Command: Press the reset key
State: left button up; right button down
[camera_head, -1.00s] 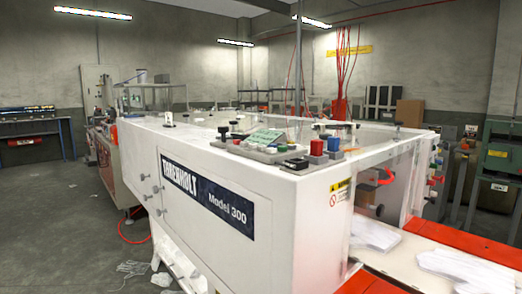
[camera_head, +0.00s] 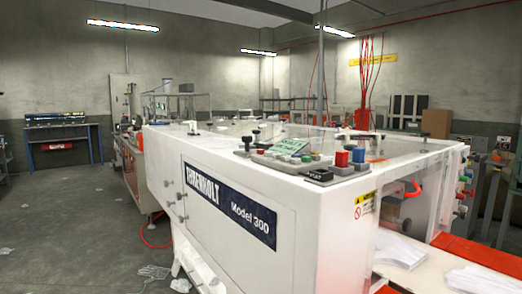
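The control panel (camera_head: 285,156) lies on top of the white machine (camera_head: 300,225) marked "Model 300". It carries several coloured buttons and knobs, a green display plate (camera_head: 292,146), a red knob (camera_head: 341,159) and a blue knob (camera_head: 358,155). A small black block (camera_head: 318,175) sits at the panel's near edge. The labels are too small to read, so I cannot tell which one is the reset key. Neither of my grippers is in view.
A blue bench (camera_head: 62,132) stands at the back left.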

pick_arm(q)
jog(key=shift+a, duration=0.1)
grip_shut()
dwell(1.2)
